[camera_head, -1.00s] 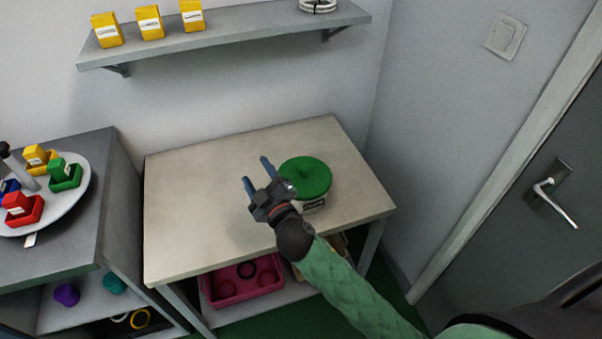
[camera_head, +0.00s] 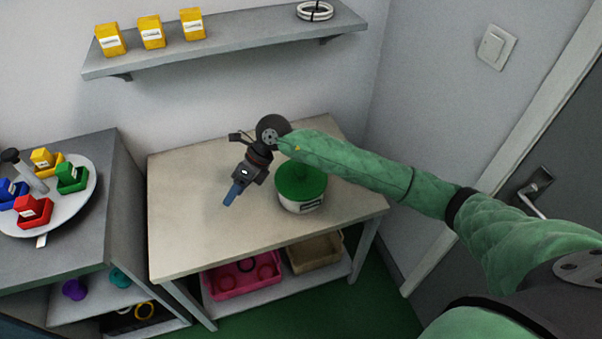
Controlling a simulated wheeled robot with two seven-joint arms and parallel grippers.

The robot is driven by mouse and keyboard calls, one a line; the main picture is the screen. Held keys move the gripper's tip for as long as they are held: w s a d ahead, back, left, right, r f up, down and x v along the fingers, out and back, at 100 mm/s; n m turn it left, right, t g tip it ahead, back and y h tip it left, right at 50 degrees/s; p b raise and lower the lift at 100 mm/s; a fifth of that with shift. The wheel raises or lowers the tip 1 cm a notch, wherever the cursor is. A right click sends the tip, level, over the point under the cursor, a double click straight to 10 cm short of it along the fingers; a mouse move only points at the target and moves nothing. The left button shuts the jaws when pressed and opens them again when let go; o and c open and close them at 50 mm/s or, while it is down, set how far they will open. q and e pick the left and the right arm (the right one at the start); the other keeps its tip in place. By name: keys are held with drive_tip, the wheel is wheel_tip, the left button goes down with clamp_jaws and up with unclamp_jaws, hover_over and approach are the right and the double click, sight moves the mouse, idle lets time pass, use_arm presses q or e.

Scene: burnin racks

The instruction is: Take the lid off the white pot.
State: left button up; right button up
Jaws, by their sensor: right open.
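The white pot (camera_head: 303,206) stands upright on the beige table, toward its right side, with a dark label on its front. Its green lid (camera_head: 301,184) sits on top of it. My right gripper (camera_head: 234,194) is left of the pot, over the table, with its blue fingers pointing down and to the left. It is open and empty, apart from the lid and pot. My left gripper is not in view.
The table (camera_head: 190,235) is clear left of the pot. Below it are a pink crate (camera_head: 232,285) and a tan box (camera_head: 318,252). A wall shelf (camera_head: 230,43) holds yellow boxes. A round tray (camera_head: 75,205) with coloured blocks stands on the left cabinet.

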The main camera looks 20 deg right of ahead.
drive_tip(key=w+d+h, duration=0.4)
drive_tip(key=d+h, duration=0.1)
drive_tip(key=d, duration=0.4)
drive_tip(key=r+h+p, duration=0.1)
drive_tip(key=h+p, duration=0.1)
drive_tip(key=h, duration=0.2)
hover_over(301, 168)
drive_tip(key=a, duration=0.1)
drive_tip(key=shift+w+a+t, duration=0.15)
drive_tip(key=shift+w+t, duration=0.2)
drive_tip(key=shift+t, duration=0.05)
drive_tip(key=shift+f, duration=0.8)
drive_tip(key=shift+s+d+f+p, duration=0.15)
drive_tip(key=shift+d+f+p, duration=0.1)
drive_tip(key=shift+p, duration=0.3)
drive_tip(key=f+p, duration=0.3)
drive_tip(key=f, duration=0.1)
drive_tip(key=shift+s+d, duration=0.25)
drive_tip(key=shift+d, duration=0.15)
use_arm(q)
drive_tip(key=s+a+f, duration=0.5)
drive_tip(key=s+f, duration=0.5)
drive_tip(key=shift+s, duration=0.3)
use_arm(e)
drive_tip(key=shift+f, duration=0.35)
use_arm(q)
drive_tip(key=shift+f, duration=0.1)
use_arm(e)
drive_tip(key=c, duration=1.1)
